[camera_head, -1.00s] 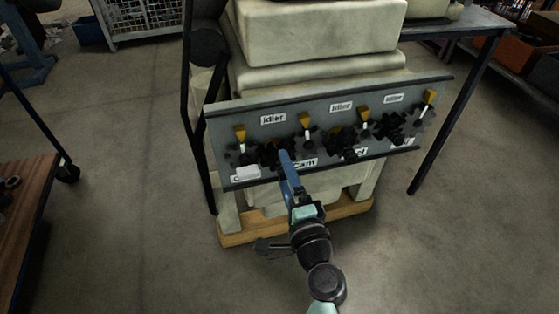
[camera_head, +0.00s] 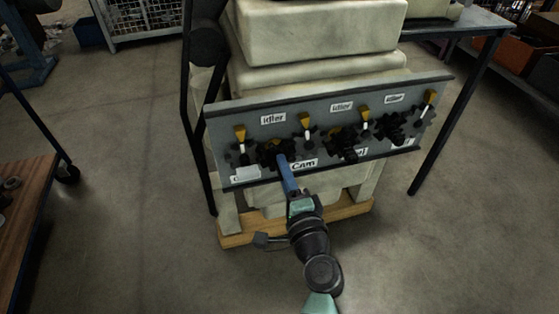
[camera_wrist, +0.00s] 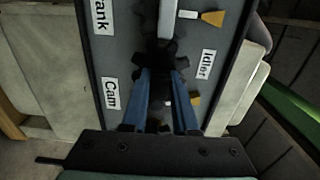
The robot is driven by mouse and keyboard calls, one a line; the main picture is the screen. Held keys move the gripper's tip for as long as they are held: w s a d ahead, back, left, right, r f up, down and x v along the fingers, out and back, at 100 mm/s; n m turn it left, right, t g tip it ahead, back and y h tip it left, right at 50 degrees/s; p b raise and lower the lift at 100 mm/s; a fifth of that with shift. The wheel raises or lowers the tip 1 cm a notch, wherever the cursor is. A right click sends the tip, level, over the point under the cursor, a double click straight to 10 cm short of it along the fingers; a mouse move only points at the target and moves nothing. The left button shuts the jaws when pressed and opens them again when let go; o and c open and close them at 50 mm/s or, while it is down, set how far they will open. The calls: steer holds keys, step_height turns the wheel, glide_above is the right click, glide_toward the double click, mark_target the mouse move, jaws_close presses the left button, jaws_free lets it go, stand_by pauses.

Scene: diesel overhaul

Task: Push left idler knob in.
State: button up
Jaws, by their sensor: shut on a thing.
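The grey panel (camera_head: 330,118) carries a row of dark gears under "Idler" labels. The left idler label (camera_head: 273,118) is above a dark gear and knob (camera_head: 268,153), partly hidden by my gripper. My gripper (camera_head: 281,158) reaches up to this gear from below, its blue fingers pointing at the panel. In the wrist view my gripper's two blue fingers (camera_wrist: 163,73) stand close around the dark knob (camera_wrist: 163,50), which is mostly in shadow. How far in the knob sits cannot be told.
Other dark gears (camera_head: 345,142) sit to the right. A black post (camera_head: 188,110) rises at the panel's left. The floor in front is clear.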

jaws_close()
steer(key=shift+w, duration=0.15)
steer(key=shift+b+x, duration=0.3)
steer(key=shift+x, duration=0.75)
steer(key=o, duration=1.4)
jaws_free()
steer(key=shift+o, duration=0.2)
steer(key=v, duration=0.7)
